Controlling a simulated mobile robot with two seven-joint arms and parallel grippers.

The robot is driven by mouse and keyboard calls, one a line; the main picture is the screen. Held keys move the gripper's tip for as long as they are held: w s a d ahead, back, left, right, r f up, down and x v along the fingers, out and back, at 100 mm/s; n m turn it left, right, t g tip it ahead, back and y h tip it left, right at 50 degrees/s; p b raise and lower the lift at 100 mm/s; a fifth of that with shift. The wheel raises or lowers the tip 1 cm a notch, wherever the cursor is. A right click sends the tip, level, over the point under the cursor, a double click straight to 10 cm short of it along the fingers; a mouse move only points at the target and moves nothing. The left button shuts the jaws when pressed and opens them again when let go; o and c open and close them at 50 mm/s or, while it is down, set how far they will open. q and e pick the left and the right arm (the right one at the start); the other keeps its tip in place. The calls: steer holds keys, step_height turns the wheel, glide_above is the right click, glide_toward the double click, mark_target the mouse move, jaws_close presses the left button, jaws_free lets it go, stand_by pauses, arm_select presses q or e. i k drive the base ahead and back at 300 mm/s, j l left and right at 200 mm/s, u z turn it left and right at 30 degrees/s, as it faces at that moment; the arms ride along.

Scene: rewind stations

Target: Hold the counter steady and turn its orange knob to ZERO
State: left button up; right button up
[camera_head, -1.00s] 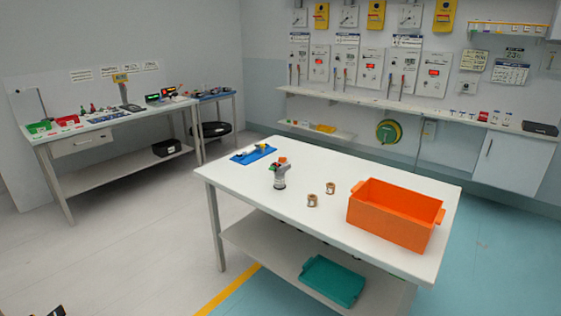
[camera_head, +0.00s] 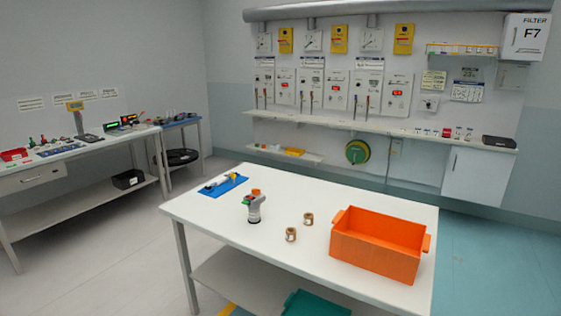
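A small grey device with an orange top (camera_head: 254,205) stands upright on the white table, left of the table's middle. It may be the counter with its orange knob, but it is too small to read any marking or tell the knob's setting. Neither of my grippers shows in the head view, and nothing touches the device.
The white table (camera_head: 290,262) also bears a blue mat (camera_head: 223,186) with small items, two small brown cylinders (camera_head: 291,235) and an orange crate (camera_head: 378,245). A teal tray (camera_head: 315,305) lies on its lower shelf. A workbench (camera_head: 85,150) stands at the left, instrument panels behind.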

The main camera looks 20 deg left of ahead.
mark_target(256, 191)
steer(key=i+j+z, duration=0.1)
steer(key=j, duration=0.2)
steer(key=i+j+z, duration=0.25)
steer(key=j, duration=0.35)
steer(key=i+j, duration=0.15)
steer(key=j, duration=0.2)
steer(key=i+j, duration=0.1)
steer(key=j, duration=0.25)
steer(key=i+j+z, duration=0.1)
steer(key=j, duration=0.25)
steer(key=i+j, duration=0.15)
steer(key=j, duration=0.2)
steer(key=i+j+z, duration=0.1)
steer(key=j, duration=0.3)
